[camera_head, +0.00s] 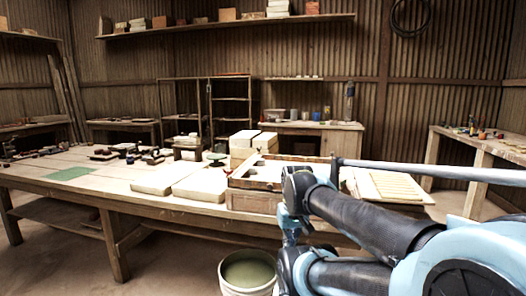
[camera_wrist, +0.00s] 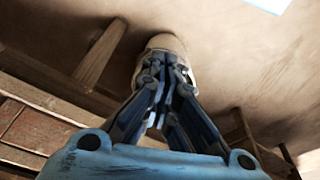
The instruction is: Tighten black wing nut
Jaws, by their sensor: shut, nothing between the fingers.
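I cannot make out a black wing nut in either view. A wooden press frame (camera_head: 243,183) stands at the table's front edge in the head view, partly hidden behind my arm. A long metal bar (camera_head: 440,171) runs from it to the right. My gripper (camera_wrist: 164,66) shows in the wrist view with its fingers together and nothing held. It points down toward the floor, with a pale bucket (camera_wrist: 165,41) beyond its fingertips. In the head view my arm's links fill the lower right, and I cannot pick out the fingertips there.
A wooden worktable (camera_head: 60,183) carries pale slabs (camera_head: 203,185), a green mat (camera_head: 70,173) and several small dark items at its left. The bucket of greenish liquid (camera_head: 248,270) stands on the floor in front. A side bench (camera_head: 495,146) is at the right. The floor at lower left is clear.

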